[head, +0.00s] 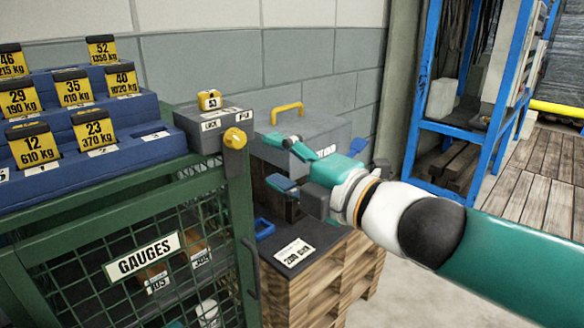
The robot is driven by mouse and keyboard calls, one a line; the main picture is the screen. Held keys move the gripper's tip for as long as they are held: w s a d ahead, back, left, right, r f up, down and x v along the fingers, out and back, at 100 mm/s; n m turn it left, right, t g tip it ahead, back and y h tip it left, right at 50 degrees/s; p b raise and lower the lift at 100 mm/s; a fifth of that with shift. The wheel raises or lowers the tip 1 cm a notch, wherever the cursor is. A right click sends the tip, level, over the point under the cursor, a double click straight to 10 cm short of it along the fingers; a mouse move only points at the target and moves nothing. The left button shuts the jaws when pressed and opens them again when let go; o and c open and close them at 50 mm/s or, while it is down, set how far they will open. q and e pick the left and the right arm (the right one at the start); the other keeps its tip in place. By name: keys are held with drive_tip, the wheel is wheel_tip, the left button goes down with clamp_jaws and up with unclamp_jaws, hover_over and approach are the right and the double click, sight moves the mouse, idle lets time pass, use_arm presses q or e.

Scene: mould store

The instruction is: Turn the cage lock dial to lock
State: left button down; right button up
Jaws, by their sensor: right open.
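The lock dial is a yellow knob (235,138) on the front of a grey lock box (200,138). The box sits at the top right corner of the green mesh cage (115,222) marked GAUGES. White labels on the box top are too small to read surely; the left one looks like LOCK. My right gripper (279,163) is open and empty, its fingers pointing left towards the dial. It appears to the right of and slightly below the dial, with a visible gap. My left gripper is not in view.
A yellow tag block (209,100) sits on the lock box. Numbered yellow weight tags stand on blue steps (80,148) at the left. A grey case (318,132) with a yellow handle and a wooden pallet stack (335,280) lie behind my right gripper. A blue rack (480,145) stands at right.

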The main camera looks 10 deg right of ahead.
drive_tip(key=shift+v, duration=1.25)
